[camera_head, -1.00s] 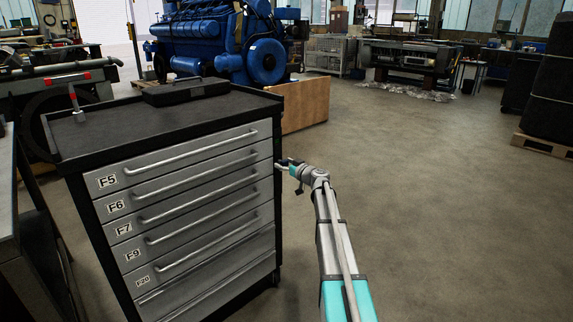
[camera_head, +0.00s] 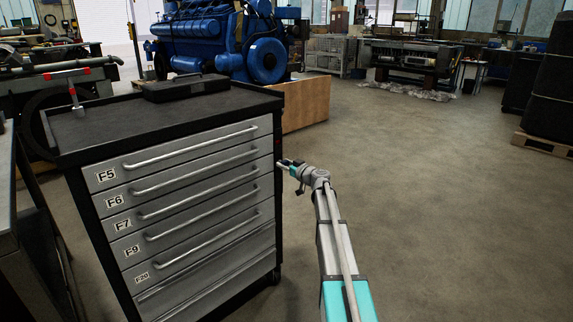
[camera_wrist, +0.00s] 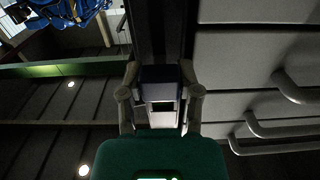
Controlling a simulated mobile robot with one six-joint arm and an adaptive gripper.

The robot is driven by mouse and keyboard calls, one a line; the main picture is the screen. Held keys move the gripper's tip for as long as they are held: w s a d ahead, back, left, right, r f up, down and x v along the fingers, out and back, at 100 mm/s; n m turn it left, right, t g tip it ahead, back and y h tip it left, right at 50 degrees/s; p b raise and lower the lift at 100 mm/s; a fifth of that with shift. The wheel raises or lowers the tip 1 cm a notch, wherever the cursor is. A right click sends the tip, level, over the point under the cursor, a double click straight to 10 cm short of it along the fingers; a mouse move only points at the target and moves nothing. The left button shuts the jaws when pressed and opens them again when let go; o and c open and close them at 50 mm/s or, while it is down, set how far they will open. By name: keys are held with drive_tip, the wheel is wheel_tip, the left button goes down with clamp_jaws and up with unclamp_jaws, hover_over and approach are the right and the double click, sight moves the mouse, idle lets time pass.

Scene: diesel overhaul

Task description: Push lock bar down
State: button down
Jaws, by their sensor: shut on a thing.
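The grey drawer cabinet (camera_head: 190,205) with a black frame stands left of my arm in the head view. My gripper (camera_head: 281,164) is at the cabinet's right front edge, about level with the upper drawers. In the wrist view my gripper (camera_wrist: 160,80) has a finger on either side of a dark block, which looks like part of the lock bar (camera_wrist: 160,73). A pale piece shows between the fingers below the block. The black cabinet edge runs behind it. How far the bar extends is hidden by the gripper and shadow.
Drawer handles (camera_wrist: 285,88) stick out at the right of the wrist view. A black case (camera_head: 187,87) and a small red-topped tool (camera_head: 74,95) rest on the cabinet top. A blue engine (camera_head: 215,40) stands behind. The floor right of my arm is clear.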

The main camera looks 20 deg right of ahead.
drive_tip(key=shift+w+d+f, duration=0.1)
drive_tip(key=shift+f, duration=0.4)
drive_tip(key=shift+r, duration=0.1)
drive_tip(key=c, duration=0.7)
unclamp_jaws()
drive_tip(key=shift+o, duration=1.1)
drive_tip(key=shift+f, duration=0.2)
drive_tip(key=shift+o, duration=1)
